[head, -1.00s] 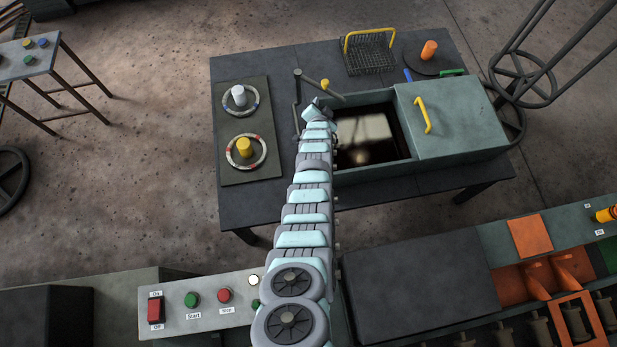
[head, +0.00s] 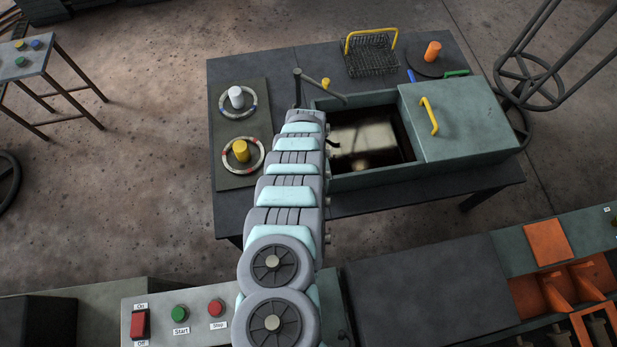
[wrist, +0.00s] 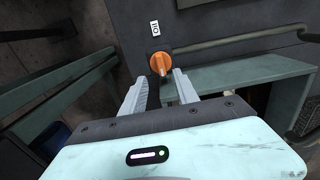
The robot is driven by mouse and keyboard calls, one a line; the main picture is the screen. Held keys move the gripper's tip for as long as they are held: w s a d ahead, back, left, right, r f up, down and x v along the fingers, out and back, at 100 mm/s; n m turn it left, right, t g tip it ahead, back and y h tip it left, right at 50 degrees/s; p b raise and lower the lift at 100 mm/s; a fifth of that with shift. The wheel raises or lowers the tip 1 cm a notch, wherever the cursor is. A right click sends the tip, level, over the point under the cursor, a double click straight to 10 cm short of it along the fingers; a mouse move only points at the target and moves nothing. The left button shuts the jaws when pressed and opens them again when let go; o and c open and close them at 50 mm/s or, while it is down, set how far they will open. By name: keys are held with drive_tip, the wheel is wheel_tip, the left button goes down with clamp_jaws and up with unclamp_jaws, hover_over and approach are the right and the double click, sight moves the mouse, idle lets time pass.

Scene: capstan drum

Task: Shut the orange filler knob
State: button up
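The orange filler knob (wrist: 160,63) shows in the wrist view, on a dark upright panel below a small white label (wrist: 155,28) that seems to read "OIL". A pale bar or tip sticks out at its lower edge. My gripper (wrist: 159,76) is open, with one grey finger to the lower left of the knob and one to its lower right. The knob lies about between and just beyond the fingertips; I cannot tell whether they touch it. In the head view the knob and my gripper are hidden behind my arm.
In the wrist view a dark pipe (wrist: 235,42) runs right of the knob, above a green-grey ledge (wrist: 235,83). In the head view an open tank (head: 345,184) with a yellow-handled lid (head: 465,115) stands on the dark table, beside a thin crank (head: 318,86).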

wheel_tip(320, 180, down, 8)
drive_tip(key=b, duration=0.5)
drive_tip(key=shift+b, duration=0.4)
drive_tip(key=shift+w+r, duration=0.1)
drive_tip(key=shift+c, duration=0.3)
clamp_jaws()
